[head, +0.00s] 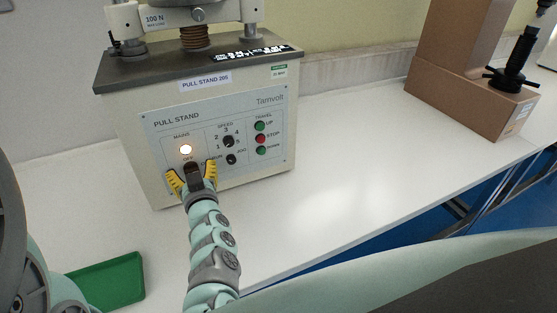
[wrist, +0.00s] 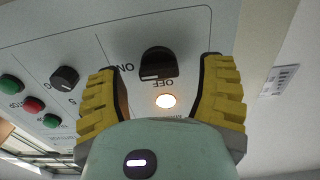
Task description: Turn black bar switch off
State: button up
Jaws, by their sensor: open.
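The black bar switch (wrist: 158,62) is on the grey front panel of the pull stand (head: 279,103), with OFF and ON labels beside it. A white mark shows on the edge of its knob, near the labels; I cannot tell for sure which one it points at. The MAINS lamp (head: 186,149) is lit, and it also glows in the wrist view (wrist: 165,101). My gripper (head: 191,169) is open at the panel, its yellow fingers on either side of the switch and apart from it in the wrist view (wrist: 160,68).
To the right on the panel are a speed knob (head: 228,141), a jog knob (head: 231,159) and green and red travel buttons (head: 261,138). A green tray (head: 108,282) lies at the lower left. The white bench between is clear.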

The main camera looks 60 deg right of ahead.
jog(key=shift+o, duration=0.4)
jog(key=shift+s+f, duration=0.1)
jog(key=c, duration=1.3)
jog(key=shift+o, duration=0.2)
jog(key=shift+f+b, duration=0.1)
jog(key=shift+b, duration=0.2)
jog(key=shift+a+f+n+b, duration=0.1)
jog(key=shift+n+b, duration=2.9)
jog(key=shift+n, duration=1.4)
jog(key=shift+a+f+n+b, duration=0.1)
jog(key=shift+n+b, duration=2.9)
jog(key=shift+n, duration=1.4)
